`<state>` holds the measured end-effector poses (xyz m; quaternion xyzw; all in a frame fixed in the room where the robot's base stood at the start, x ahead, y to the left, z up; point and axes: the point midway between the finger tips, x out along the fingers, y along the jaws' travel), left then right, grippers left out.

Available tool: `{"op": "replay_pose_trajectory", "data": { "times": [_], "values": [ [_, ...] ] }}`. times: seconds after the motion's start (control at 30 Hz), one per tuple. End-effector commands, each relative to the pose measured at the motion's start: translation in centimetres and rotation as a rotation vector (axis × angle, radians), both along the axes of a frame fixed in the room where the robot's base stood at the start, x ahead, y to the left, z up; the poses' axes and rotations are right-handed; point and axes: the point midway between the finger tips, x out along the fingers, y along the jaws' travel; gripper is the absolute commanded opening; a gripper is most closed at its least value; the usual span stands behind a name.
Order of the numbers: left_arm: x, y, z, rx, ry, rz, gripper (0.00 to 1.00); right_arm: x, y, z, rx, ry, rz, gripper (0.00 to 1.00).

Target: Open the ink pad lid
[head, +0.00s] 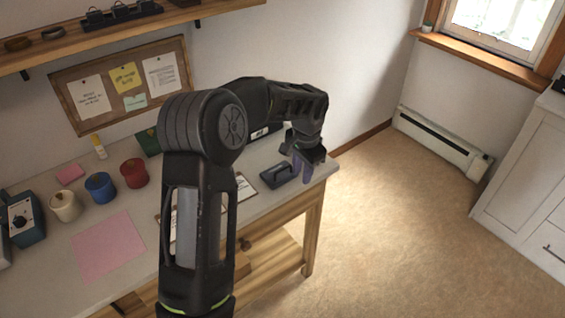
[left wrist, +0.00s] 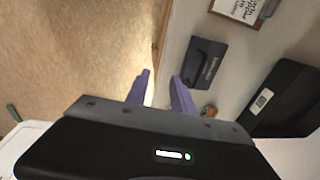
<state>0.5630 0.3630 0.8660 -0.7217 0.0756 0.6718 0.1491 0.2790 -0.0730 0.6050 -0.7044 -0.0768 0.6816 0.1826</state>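The ink pad (head: 279,175) is a small dark blue-grey case with a raised handle-like part, lying near the right end of the workbench. Its lid looks shut. It also shows in the left wrist view (left wrist: 205,62), with pale lettering on top. My left gripper (head: 307,172) has purple fingers and hangs near the bench's right edge, just right of the ink pad and apart from it. In the left wrist view its fingers (left wrist: 160,75) are spread with nothing between them. My right gripper is not in view.
A black box with a pale label (left wrist: 280,100) stands behind the ink pad. A clipboard (head: 244,187) lies to its left. Blue (head: 100,186), red (head: 134,173) and cream (head: 65,206) pots and a pink sheet (head: 108,246) are farther left. Open floor lies beyond the right edge.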

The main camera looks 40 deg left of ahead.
Motion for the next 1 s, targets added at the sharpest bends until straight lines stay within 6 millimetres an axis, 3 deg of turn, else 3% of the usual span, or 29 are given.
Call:
{"op": "replay_pose_trajectory", "data": {
  "times": [0.03, 0.1, 0.27, 0.67, 1.0],
  "values": [
    [0.1, 1.9, 2.7, 0.035, 0.000, 0.009, 0.29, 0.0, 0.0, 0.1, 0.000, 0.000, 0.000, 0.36],
    [-0.3, 3.8, 5.2, 0.071, 0.010, 0.019, 0.29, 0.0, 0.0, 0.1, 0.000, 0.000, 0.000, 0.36],
    [-0.8, 5.2, 7.0, 0.099, 0.025, 0.028, 0.29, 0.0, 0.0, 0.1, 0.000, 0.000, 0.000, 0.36],
    [-0.7, 5.2, 6.2, 0.095, 0.028, 0.029, 0.29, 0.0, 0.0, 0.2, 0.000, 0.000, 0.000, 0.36],
    [-0.5, 6.1, 1.5, 0.093, 0.028, 0.029, 0.29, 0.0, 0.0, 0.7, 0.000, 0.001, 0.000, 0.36]
  ]
}}
